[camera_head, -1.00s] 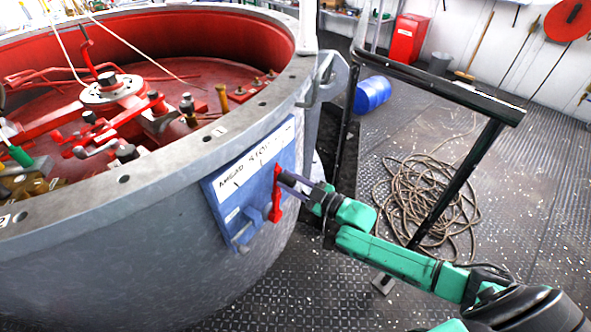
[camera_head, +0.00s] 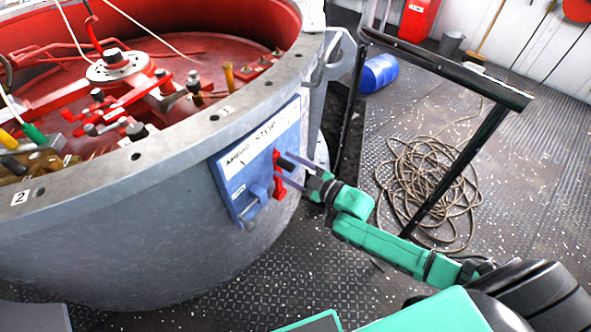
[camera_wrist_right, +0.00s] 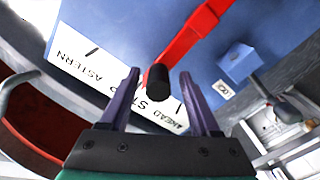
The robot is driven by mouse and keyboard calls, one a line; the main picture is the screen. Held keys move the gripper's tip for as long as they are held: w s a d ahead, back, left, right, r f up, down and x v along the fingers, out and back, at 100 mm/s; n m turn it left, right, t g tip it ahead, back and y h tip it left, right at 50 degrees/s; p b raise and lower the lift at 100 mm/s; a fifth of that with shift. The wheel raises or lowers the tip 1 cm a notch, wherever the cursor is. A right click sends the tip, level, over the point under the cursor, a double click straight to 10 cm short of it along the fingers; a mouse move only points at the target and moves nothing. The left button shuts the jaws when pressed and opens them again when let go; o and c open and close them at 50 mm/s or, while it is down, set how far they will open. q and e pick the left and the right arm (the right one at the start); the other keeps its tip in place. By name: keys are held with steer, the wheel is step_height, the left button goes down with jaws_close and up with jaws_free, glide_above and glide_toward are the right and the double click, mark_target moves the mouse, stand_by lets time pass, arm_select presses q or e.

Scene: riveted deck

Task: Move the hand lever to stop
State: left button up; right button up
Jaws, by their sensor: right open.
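The hand lever (camera_head: 280,187) is a red bar with a black grip on a blue panel (camera_head: 233,181) fixed to the grey drum's outer wall. In the right wrist view the red bar (camera_wrist_right: 195,36) runs from the top right down to its black grip (camera_wrist_right: 158,86). My right gripper (camera_wrist_right: 160,88) is open, its purple fingers on either side of the grip; I cannot tell if they touch it. In the head view my right gripper (camera_head: 294,163) is at the lever's upper end. A white label (camera_wrist_right: 87,76) reads AHEAD, STOP, ASTERN; a finger hides part. My left gripper is out of view.
The large grey drum (camera_head: 130,235) fills the left, with red machinery inside. A black rail frame (camera_head: 440,75) stands behind my right arm. A coiled rope (camera_head: 425,185) and a blue barrel (camera_head: 379,73) lie on the deck. A small blue block (camera_wrist_right: 238,65) projects from the panel.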

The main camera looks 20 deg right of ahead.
steer(key=shift+s+d, duration=0.25)
steer(key=shift+s, duration=0.1)
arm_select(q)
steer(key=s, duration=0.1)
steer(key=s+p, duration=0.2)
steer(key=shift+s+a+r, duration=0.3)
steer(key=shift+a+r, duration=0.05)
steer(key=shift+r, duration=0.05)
arm_select(e)
steer(key=v, duration=1.3)
steer(key=shift+s, duration=0.3)
steer(key=shift+d, duration=0.1)
